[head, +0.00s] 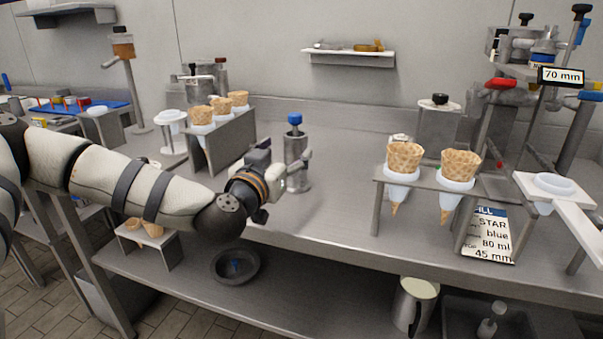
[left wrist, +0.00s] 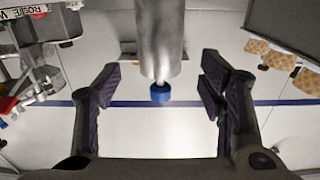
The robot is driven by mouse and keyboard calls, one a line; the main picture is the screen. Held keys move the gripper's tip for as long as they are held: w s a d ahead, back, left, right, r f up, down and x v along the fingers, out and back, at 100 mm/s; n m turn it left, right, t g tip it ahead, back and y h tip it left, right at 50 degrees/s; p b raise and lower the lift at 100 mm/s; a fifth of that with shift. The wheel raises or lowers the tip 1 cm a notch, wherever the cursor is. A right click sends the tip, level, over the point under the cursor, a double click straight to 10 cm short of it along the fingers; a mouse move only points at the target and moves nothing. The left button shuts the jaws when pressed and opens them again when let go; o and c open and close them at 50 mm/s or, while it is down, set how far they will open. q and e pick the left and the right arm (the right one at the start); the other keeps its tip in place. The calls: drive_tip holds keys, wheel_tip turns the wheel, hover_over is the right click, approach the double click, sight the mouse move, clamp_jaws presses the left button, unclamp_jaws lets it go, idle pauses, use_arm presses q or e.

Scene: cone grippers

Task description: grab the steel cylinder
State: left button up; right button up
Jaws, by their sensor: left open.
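The steel cylinder (head: 297,170) stands upright on the counter in the middle of the head view, with a blue knob (head: 295,118) on top. My left gripper (head: 281,182) is beside it and covers part of its left side. In the left wrist view the steel cylinder (left wrist: 158,40) appears upside down, its blue knob pointing down the picture. The left gripper's fingers (left wrist: 160,100) are spread wide on either side of the knob, with gaps on both sides. Nothing is held. My right gripper is not in view.
A cone rack (head: 228,142) with waffle cones stands left of the cylinder. Another cone stand (head: 410,181) is to the right, near a label card (head: 487,236). A metal machine (head: 500,95) fills the far right. A dark bowl (head: 235,266) sits on the lower shelf.

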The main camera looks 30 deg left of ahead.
sight(292, 144)
use_arm(q)
drive_tip(key=b+x, duration=0.1)
drive_tip(key=x, duration=0.4)
drive_tip(key=shift+w, duration=0.3)
drive_tip(key=shift+w+a+r, duration=0.1)
drive_tip(key=shift+w+a, duration=0.05)
drive_tip(key=shift+w, duration=0.3)
drive_tip(key=shift+r, duration=0.1)
drive_tip(key=shift+c, duration=1.1)
clamp_jaws()
drive_tip(key=shift+r, duration=0.1)
